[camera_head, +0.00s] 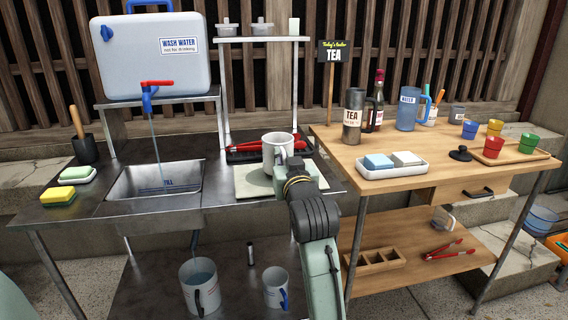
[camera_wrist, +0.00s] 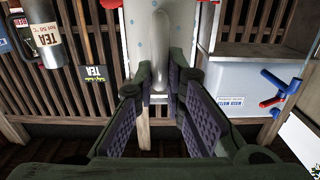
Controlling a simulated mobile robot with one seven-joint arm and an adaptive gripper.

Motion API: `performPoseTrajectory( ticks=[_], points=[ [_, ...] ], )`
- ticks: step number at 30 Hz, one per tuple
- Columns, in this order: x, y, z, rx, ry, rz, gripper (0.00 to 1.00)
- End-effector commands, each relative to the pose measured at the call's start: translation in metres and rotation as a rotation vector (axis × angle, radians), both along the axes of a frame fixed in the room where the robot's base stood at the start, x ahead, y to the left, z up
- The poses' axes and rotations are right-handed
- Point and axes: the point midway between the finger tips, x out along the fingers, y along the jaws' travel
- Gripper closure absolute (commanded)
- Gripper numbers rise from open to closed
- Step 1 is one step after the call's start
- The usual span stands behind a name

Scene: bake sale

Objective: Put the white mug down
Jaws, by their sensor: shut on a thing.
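The white mug (camera_head: 276,146) is upright at the back of the sink counter, above or on the pale board (camera_head: 311,183) with a green round patch. I cannot tell whether its base touches the board. My gripper (camera_head: 291,172) is at the mug's near side and shut on it. In the wrist view the mug (camera_wrist: 163,24), pale with small blue dots, fills the top centre. Its handle lies between the fingers of my gripper (camera_wrist: 160,84). My arm covers part of the board's front.
A dark tray (camera_head: 240,154) with red items lies behind the mug. The sink (camera_head: 153,182) is left, with a wash water tank (camera_head: 150,70) above. The wooden table (camera_head: 450,170) at right holds a tea flask (camera_head: 353,116), dish and cups. Bare counter (camera_head: 225,188) lies between sink and board.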

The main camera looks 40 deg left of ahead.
Motion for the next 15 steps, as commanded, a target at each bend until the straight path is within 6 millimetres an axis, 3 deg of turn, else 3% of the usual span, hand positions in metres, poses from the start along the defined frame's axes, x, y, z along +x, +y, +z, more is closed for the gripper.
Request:
performPoseTrajectory(
  ticks=[3, 15],
  points=[
    [0.0, 0.0, -0.012, 0.001, 0.0, -0.001, 1.0],
    [-0.001, 0.0, -0.018, 0.002, -0.002, 0.0, 1.0]
  ],
)
